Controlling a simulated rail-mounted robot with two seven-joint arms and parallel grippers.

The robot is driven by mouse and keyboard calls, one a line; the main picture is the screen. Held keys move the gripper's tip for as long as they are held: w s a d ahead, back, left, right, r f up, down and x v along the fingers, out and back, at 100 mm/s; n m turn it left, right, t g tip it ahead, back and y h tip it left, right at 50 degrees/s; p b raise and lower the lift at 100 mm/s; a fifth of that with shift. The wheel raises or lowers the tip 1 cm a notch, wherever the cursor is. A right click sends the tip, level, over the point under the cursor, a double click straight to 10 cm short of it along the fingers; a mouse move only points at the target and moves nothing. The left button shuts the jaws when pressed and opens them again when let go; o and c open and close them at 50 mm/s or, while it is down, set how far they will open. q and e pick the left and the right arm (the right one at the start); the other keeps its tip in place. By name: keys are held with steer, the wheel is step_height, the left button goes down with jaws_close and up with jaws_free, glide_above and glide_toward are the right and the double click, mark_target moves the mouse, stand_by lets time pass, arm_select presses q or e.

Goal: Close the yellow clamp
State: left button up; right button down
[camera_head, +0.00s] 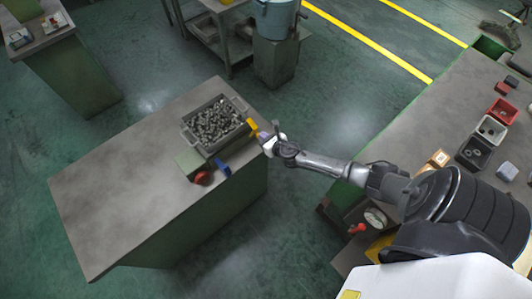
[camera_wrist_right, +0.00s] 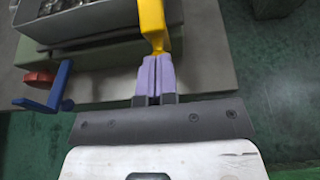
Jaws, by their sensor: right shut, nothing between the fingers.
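The yellow clamp (camera_head: 252,126) is a small lever beside the right side of a grey bin of metal parts. In the right wrist view the yellow clamp (camera_wrist_right: 152,20) stretches from the top edge down to my fingertips. My right gripper (camera_head: 267,138) is at the near end of the clamp. Its purple fingers (camera_wrist_right: 155,72) are together, with nothing between them. The fingertips overlap the clamp's lower end in the picture; I cannot tell whether they touch it. My left gripper is not in view.
The bin (camera_head: 187,135) sits on a green-sided table (camera_head: 110,190). A blue handle (camera_head: 222,167) and a red knob (camera_head: 203,178) are at its near side. The table's left part is clear. A bench (camera_head: 440,110) with small boxes stands at right.

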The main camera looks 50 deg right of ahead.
steer(key=shift+w+d+r, duration=0.15)
steer(key=shift+w+r, duration=0.25)
steer(key=shift+r, duration=0.15)
steer(key=shift+f, duration=0.15)
steer(key=shift+r+p, duration=0.8)
steer(key=shift+p, duration=0.1)
